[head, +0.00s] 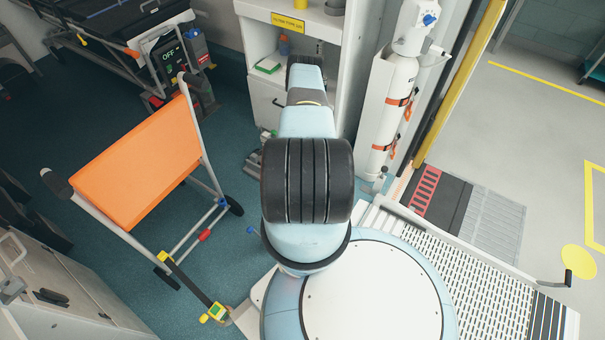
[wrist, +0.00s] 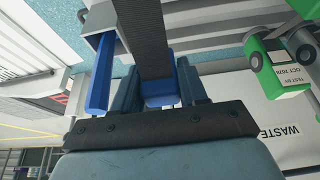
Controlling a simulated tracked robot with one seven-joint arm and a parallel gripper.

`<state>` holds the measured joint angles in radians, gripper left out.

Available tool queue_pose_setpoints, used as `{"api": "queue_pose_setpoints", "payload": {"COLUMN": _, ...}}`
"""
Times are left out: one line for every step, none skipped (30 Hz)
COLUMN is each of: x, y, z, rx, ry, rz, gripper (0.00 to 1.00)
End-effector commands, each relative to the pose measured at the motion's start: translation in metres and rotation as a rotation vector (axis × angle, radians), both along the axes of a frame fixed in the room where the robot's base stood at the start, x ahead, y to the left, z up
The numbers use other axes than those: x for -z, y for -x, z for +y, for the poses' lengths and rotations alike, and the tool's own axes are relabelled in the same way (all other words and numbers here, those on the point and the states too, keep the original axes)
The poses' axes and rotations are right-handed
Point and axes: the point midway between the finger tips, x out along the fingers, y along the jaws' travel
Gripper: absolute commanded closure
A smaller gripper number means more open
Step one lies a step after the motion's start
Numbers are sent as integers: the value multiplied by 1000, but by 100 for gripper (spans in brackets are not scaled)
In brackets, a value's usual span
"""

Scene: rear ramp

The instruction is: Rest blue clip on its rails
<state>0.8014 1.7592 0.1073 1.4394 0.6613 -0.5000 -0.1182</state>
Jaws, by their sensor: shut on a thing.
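In the wrist view my gripper (wrist: 158,82) is shut on a blue clip (wrist: 160,98), which shows between the two dark blue-grey fingers. A wide dark strap (wrist: 145,35) runs up from the clip and covers part of it. A grey metal bracket (wrist: 98,40) stands just left of the strap, with a long blue bar (wrist: 101,75) along it. I cannot tell whether this bracket is part of the rails, or whether the clip touches it. In the head view my own arm hides the gripper and the clip.
A green device with a test tag (wrist: 275,68) is close on the right in the wrist view, beside a white panel marked WASTE (wrist: 285,115). In the head view, an orange folding chair (head: 140,160) stands left, and a white gas cylinder (head: 397,95) right.

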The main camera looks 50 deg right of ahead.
Motion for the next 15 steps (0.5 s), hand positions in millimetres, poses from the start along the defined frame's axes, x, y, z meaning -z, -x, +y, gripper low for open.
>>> {"api": "queue_pose_setpoints", "payload": {"x": 3, "y": 1, "z": 0, "rx": 0, "ry": -1, "rz": 1, "gripper": 89}}
{"api": "queue_pose_setpoints", "payload": {"x": 5, "y": 1, "z": 0, "rx": 0, "ry": -1, "rz": 1, "gripper": 89}}
{"api": "queue_pose_setpoints", "payload": {"x": 7, "y": 1, "z": 0, "rx": 0, "ry": 0, "rz": 1, "gripper": 89}}
{"api": "queue_pose_setpoints", "payload": {"x": 9, "y": 1, "z": 0, "rx": 0, "ry": 0, "rz": 1, "gripper": 89}}
{"api": "queue_pose_setpoints", "payload": {"x": 11, "y": 1, "z": 0, "rx": 0, "ry": 0, "rz": 1, "gripper": 89}}
{"api": "queue_pose_setpoints", "payload": {"x": 14, "y": 1, "z": 0, "rx": 0, "ry": -1, "rz": 1, "gripper": 89}}
{"api": "queue_pose_setpoints", "payload": {"x": 16, "y": 1, "z": 0, "rx": 0, "ry": -1, "rz": 1, "gripper": 89}}
{"api": "queue_pose_setpoints", "payload": {"x": 18, "y": 1, "z": 0, "rx": 0, "ry": 0, "rz": 1, "gripper": 89}}
{"api": "queue_pose_setpoints", "payload": {"x": 20, "y": 1, "z": 0, "rx": 0, "ry": 0, "rz": 1, "gripper": 89}}
{"api": "queue_pose_setpoints", "payload": {"x": 22, "y": 1, "z": 0, "rx": 0, "ry": 0, "rz": 0, "gripper": 89}}
{"api": "queue_pose_setpoints", "payload": {"x": 24, "y": 1, "z": 0, "rx": 0, "ry": 0, "rz": 1, "gripper": 89}}
{"api": "queue_pose_setpoints", "payload": {"x": 27, "y": 1, "z": 0, "rx": 0, "ry": 0, "rz": 1, "gripper": 89}}
{"api": "queue_pose_setpoints", "payload": {"x": 29, "y": 1, "z": 0, "rx": 0, "ry": 0, "rz": 1, "gripper": 89}}
{"api": "queue_pose_setpoints", "payload": {"x": 31, "y": 1, "z": 0, "rx": 0, "ry": 0, "rz": 1, "gripper": 89}}
{"api": "queue_pose_setpoints", "payload": {"x": 33, "y": 1, "z": 0, "rx": 0, "ry": -1, "rz": 1, "gripper": 89}}
